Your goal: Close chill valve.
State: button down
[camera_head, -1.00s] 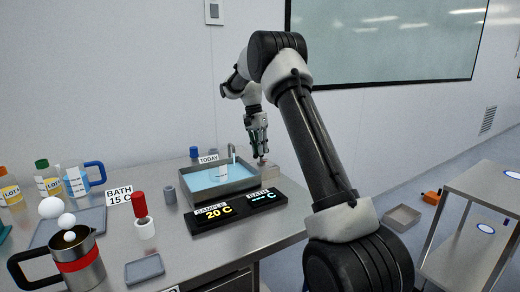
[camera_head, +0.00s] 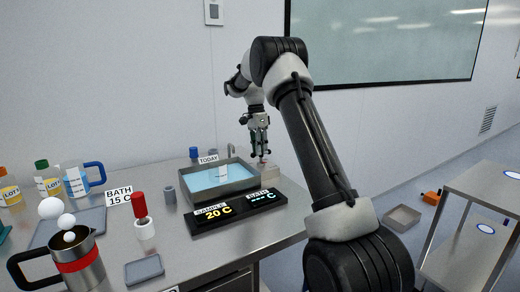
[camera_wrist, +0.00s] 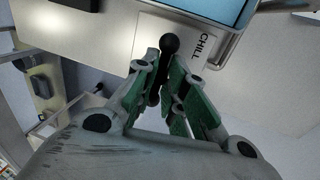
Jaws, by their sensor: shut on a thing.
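The chill valve shows in the wrist view as a pale block labelled CHILL (camera_wrist: 205,38) with a black ball-ended lever (camera_wrist: 169,44). In the head view the valve block (camera_head: 267,175) sits at the right end of the water bath. My gripper (camera_head: 260,154) points down over the block. In the wrist view the green-padded fingers of my gripper (camera_wrist: 168,72) are shut on the lever, with its ball end showing just beyond the fingertips. The rest of the lever is partly hidden by the fingers.
The water bath (camera_head: 190,196) stands left of the valve, with a black display (camera_head: 235,213) reading 20 C in front. A red-capped vial (camera_head: 140,205), a steel jug (camera_head: 82,262) and bottles stand further left. The wall is close behind.

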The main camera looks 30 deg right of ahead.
jog(key=shift+s+a+f, duration=0.1)
jog(key=shift+a, duration=0.05)
jog(key=c, duration=1.5)
grip_release()
jog(key=shift+r, duration=0.2)
jog(key=r, duration=0.3)
jog(key=w+r, duration=0.1)
jog(key=r, duration=0.3)
jog(key=w+r, duration=0.1)
jog(key=r, duration=0.3)
jog(key=shift+w+r, duration=0.25)
